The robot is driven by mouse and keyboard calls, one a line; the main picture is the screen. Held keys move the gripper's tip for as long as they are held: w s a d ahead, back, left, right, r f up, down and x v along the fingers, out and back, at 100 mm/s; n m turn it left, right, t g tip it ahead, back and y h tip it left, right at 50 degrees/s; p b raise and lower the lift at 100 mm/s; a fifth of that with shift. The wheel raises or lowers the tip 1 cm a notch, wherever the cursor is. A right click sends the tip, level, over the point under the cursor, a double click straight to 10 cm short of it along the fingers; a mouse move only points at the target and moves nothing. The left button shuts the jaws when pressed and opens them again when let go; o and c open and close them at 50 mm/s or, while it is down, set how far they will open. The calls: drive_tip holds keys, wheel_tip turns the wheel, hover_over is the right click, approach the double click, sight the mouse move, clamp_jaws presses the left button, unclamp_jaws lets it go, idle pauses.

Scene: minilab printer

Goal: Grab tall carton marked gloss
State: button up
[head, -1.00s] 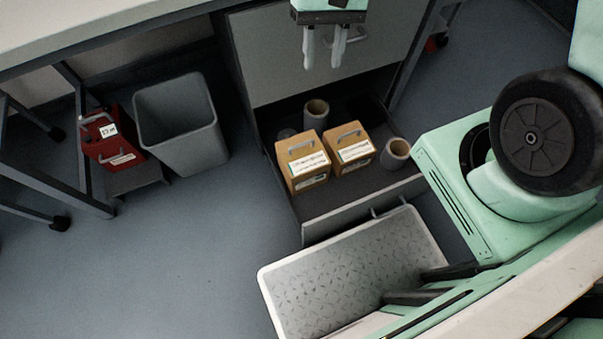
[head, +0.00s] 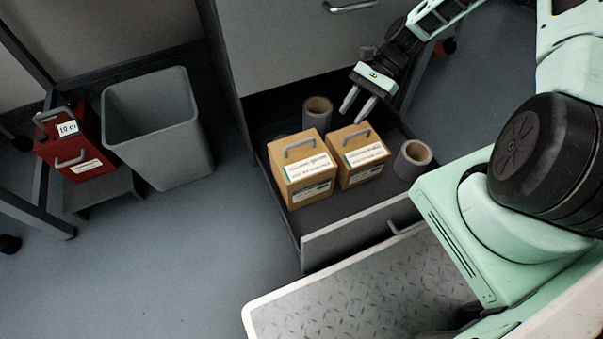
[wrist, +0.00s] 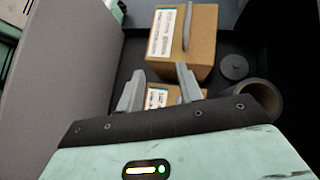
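Two brown cartons with grey handles and white labels stand side by side in the open drawer. The left carton (head: 303,170) looks a little taller; the right carton (head: 358,157) is beside it. The label print is too small to read. My gripper (head: 352,116) is open and empty, above and behind the right carton. In the wrist view, its fingers (wrist: 158,86) are spread, with a labelled carton (wrist: 158,98) partly hidden below and between them. A larger carton (wrist: 192,45), apparently the left one, stands beyond the fingertips.
The drawer (head: 350,232) also holds a roll (head: 317,113) at the back and another roll (head: 412,159) at the right. A roll shows right of my gripper in the wrist view (wrist: 262,100). A grey bin (head: 160,130) and a red case (head: 75,145) stand left. A patterned step (head: 370,290) is in front.

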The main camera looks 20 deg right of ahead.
wheel_tip(320, 180, down, 3)
drive_tip(key=w+d+m+t+y, duration=0.1)
drive_tip(key=w+m+t+y, duration=0.15)
drive_tip(key=m+y, duration=0.2)
drive_tip(key=b, duration=0.6)
approach(299, 144)
drive_tip(key=a+f, duration=0.3)
drive_tip(key=shift+w+a+f, duration=0.1)
drive_tip(key=shift+w, duration=0.05)
drive_tip(key=shift+m, duration=0.25)
drive_tip(key=b+x, duration=0.2)
drive_tip(key=x, duration=0.1)
drive_tip(key=r+b+x, duration=0.1)
drive_tip(key=b+x, duration=0.1)
drive_tip(key=shift+a+f, duration=0.1)
drive_tip(key=shift+a, duration=0.45)
clamp_jaws()
